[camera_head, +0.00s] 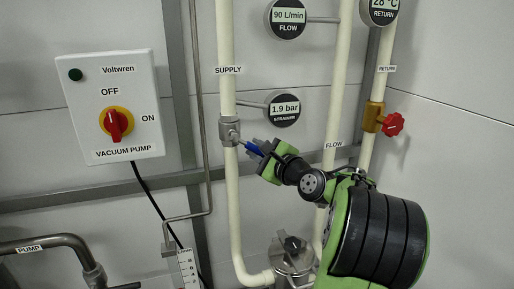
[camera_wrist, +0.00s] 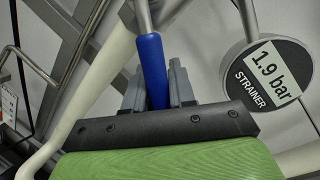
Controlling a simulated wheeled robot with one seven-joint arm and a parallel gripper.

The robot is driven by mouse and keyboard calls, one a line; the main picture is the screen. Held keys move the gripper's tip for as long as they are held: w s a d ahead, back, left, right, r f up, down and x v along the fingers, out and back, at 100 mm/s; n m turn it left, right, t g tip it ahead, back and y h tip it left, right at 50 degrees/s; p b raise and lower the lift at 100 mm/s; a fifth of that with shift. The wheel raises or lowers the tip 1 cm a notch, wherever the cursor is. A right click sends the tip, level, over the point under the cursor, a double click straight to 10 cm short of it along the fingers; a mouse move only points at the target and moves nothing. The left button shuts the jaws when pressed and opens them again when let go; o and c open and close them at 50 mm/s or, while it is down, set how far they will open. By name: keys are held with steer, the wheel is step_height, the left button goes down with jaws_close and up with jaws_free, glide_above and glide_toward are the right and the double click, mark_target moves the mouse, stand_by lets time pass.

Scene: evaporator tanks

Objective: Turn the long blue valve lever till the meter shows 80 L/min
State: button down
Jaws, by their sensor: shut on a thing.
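The long blue valve lever (camera_head: 252,148) sticks out to the right and slightly down from the grey valve (camera_head: 229,131) on the supply pipe. In the wrist view the blue lever (camera_wrist: 151,66) lies between the grey fingers of my gripper (camera_wrist: 158,88). My gripper (camera_head: 268,155) also shows in the head view, shut on the lever, its fingers partly hidden by its green body. The flow meter (camera_head: 287,17) at the top reads 90 L/min.
The strainer gauge (camera_head: 284,108) reads 1.9 bar and sits just above my gripper; it is close on the right in the wrist view (camera_wrist: 264,81). A red valve knob (camera_head: 393,124) is on the return pipe. The vacuum pump switch box (camera_head: 112,106) is at left.

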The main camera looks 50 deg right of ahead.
steer(key=c, duration=1)
jaws_free()
steer(key=shift+c, duration=0.2)
steer(key=p+v, duration=0.1)
steer(key=v, duration=1.4)
steer(key=shift+s, duration=0.35)
